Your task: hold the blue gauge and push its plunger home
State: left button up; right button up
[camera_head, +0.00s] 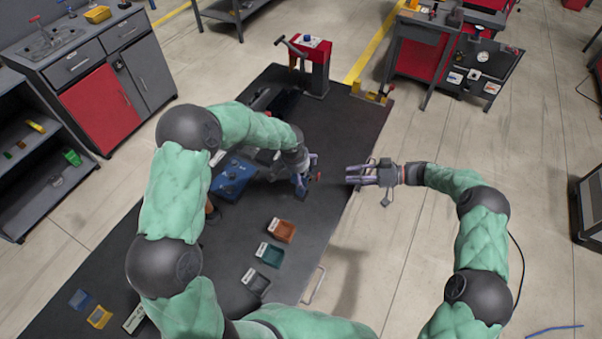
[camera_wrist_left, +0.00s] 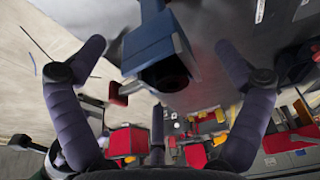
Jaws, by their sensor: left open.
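In the left wrist view a blue block-shaped thing with a dark round opening (camera_wrist_left: 155,48), which looks like the blue gauge, stands between the spread fingers of my left gripper (camera_wrist_left: 160,75). A red knob (camera_wrist_left: 122,91) sticks out at its left, perhaps the plunger end. The fingers show gaps on both sides and do not touch it. My right gripper (camera_head: 352,175) is empty off the table's right edge, fingers apart, pointing left toward the gauge.
The dark table (camera_head: 335,140) holds a blue box (camera_head: 233,178) left of my left gripper and a red stand (camera_head: 312,62) at the far end. Bare table lies around the left gripper's right side.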

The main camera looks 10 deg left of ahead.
pick_arm(q)
jog(key=v, duration=0.9)
jog(key=shift+r, duration=0.2)
